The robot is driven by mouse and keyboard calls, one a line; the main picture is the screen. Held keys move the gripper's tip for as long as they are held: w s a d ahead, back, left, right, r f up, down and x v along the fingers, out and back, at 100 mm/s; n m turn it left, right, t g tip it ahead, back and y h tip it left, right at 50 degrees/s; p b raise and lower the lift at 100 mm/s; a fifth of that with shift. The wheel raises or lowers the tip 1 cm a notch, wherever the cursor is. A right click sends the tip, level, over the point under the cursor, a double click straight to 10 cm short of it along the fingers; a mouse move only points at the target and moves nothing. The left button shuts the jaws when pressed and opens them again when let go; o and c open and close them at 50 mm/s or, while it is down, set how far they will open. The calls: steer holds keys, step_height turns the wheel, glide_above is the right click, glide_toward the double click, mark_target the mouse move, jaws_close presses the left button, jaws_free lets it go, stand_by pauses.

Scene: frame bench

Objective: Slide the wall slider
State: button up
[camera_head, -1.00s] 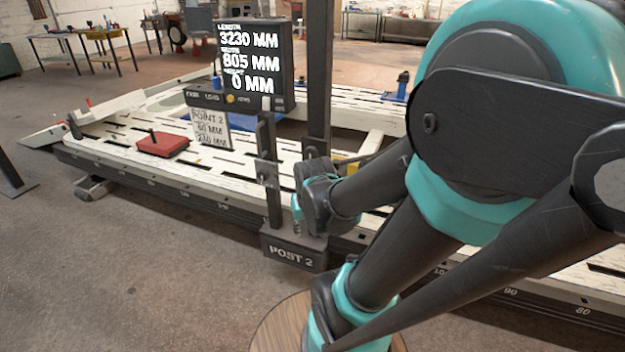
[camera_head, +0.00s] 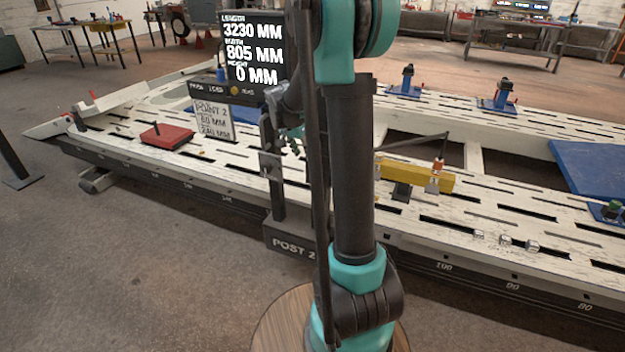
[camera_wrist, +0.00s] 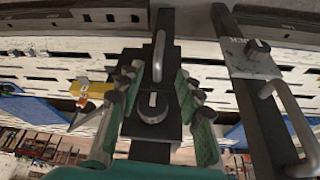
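Two dark uprights with handles show in the wrist view; no label tells me which is the wall slider. The nearer upright (camera_wrist: 154,133) has a metal loop handle (camera_wrist: 159,55) and a round knob. The other upright (camera_wrist: 262,125) stands to the right, with a pale lettered plate (camera_wrist: 252,64) and a curved handle (camera_wrist: 285,100). My gripper (camera_wrist: 157,82) is open, its teal fingers on either side of the nearer upright, with the loop handle between them and apparently not touched. In the head view my gripper (camera_head: 291,138) is beside the POST 2 upright (camera_head: 273,190), partly hidden by my arm.
The POST 2 base (camera_head: 290,238) stands at the front edge of the long white slotted bench (camera_head: 480,228). A display (camera_head: 254,50) sits above it. A red block (camera_head: 167,135) and a yellow bar (camera_head: 416,175) lie on the bench.

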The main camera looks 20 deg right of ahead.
mark_target(312, 185)
steer(key=x, duration=1.6)
steer(key=shift+d+f, duration=0.1)
steer(key=shift+f, duration=0.2)
jaws_close()
